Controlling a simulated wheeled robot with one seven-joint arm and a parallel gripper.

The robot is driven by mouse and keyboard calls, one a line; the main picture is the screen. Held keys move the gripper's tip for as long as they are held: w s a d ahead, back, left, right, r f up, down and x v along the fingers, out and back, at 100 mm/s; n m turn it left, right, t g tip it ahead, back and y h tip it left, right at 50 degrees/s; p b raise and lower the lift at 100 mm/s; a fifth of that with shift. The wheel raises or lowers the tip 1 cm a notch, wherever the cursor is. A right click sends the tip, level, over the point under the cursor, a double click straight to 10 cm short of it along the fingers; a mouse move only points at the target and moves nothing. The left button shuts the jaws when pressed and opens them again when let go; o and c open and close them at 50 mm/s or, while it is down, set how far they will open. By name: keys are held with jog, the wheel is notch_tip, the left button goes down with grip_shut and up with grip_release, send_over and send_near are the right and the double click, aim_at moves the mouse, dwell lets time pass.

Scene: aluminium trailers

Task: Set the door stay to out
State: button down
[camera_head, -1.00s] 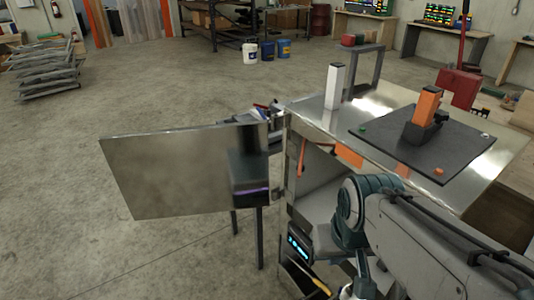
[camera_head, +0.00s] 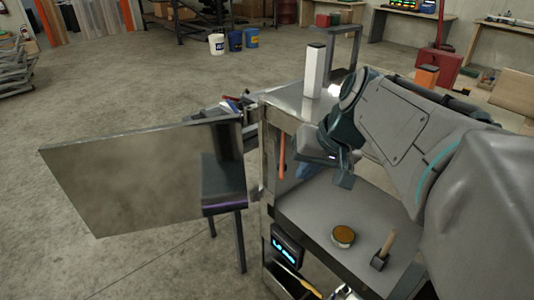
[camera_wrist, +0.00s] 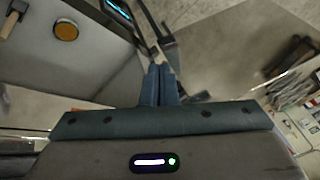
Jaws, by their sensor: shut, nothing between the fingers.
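The open metal door (camera_head: 140,180) stands out to the left of the cabinet (camera_head: 268,170). A thin orange bar (camera_head: 282,157), which may be the door stay, hangs upright just inside the opening, near the hinge side. My gripper (camera_head: 343,180) is inside the upper part of the opening, to the right of the orange bar and apart from it. In the wrist view my gripper (camera_wrist: 160,86) has its two blue-grey fingers together, with nothing between them. The stay's fastening cannot be made out.
The cabinet shelf (camera_head: 310,213) holds a round tin (camera_head: 343,236) and a small hammer (camera_head: 383,250). A white post (camera_head: 314,72) stands on the cabinet top. Open floor lies left and behind.

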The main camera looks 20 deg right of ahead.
aim_at(283, 152)
jog(key=w+d+r+m+t+b, duration=0.15)
jog(key=d+r, duration=0.25)
jog(key=d, duration=0.4)
jog(key=w+b+x, duration=0.1)
jog(key=x, duration=1.8)
jog(key=shift+w+r+t, duration=0.2)
jog(key=shift+w+t, duration=0.05)
jog(key=shift+t, duration=0.2)
